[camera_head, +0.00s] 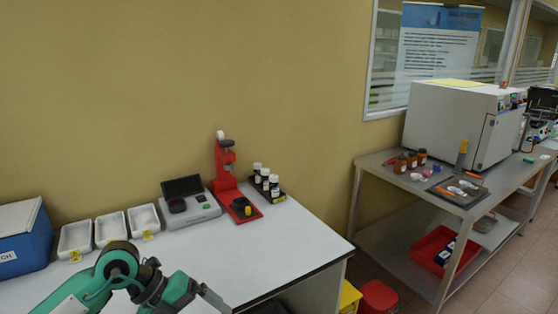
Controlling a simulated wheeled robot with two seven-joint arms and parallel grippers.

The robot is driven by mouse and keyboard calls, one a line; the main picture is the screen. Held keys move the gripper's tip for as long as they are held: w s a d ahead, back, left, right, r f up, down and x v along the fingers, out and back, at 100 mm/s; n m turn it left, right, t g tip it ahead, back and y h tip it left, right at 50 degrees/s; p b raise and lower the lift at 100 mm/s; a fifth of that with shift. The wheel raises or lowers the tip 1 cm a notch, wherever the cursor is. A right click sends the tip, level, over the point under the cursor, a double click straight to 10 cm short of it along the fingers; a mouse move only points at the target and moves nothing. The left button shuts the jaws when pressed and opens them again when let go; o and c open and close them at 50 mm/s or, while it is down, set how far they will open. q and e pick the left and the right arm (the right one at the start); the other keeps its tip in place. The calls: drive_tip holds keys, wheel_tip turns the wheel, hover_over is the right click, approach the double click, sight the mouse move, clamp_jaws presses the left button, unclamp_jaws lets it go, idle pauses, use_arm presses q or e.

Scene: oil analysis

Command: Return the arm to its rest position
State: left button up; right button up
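My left arm, green and dark grey, comes in at the bottom left over the front of the white table (290,249). Its elbow is bent, and its dark end with the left gripper (214,299) points right, low in the picture near the table's front edge. The fingers are too small and dark to tell whether they are open or shut. No object shows clearly in the gripper. My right arm and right gripper are not in view.
Behind the arm stand white trays (111,229), a blue box (22,240), a scale (190,204), a red press (226,170) and dark bottles (265,180). The table's right part is clear. A second bench (385,177) holds a white machine (450,122).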

use_arm(q)
drive_tip(key=s+d+r+n+t+h, duration=0.2)
drive_tip(key=d+r+n+t+h, duration=0.3)
drive_tip(key=d+r+h, duration=0.6)
drive_tip(key=w+a+f+n+t+y, duration=0.3)
drive_tip(key=a+n+t+y, duration=0.45)
drive_tip(key=n, duration=0.35)
drive_tip(key=w+a+f+n+t+y, duration=0.2)
drive_tip(key=a+n+t+y, duration=0.5)
drive_tip(key=n, duration=0.3)
drive_tip(key=s+a+f+n+g+y, duration=0.2)
drive_tip(key=f+y, duration=0.1)
drive_tip(key=f, duration=0.3)
drive_tip(key=s+a+f+n+g+y, duration=0.2)
drive_tip(key=f+n, duration=0.1)
drive_tip(key=f, duration=0.3)
drive_tip(key=s+f+g, duration=1.2)
drive_tip(key=s+f, duration=0.2)
drive_tip(key=s, duration=0.5)
wheel_tip(320, 180, down, 30)
drive_tip(key=g, duration=0.1)
drive_tip(key=s+a+f+g+p, duration=0.1)
drive_tip(key=s+a+f, duration=0.2)
drive_tip(key=s+f, duration=1.6)
drive_tip(key=shift+s+f, duration=0.4)
drive_tip(key=shift+s, duration=0.1)
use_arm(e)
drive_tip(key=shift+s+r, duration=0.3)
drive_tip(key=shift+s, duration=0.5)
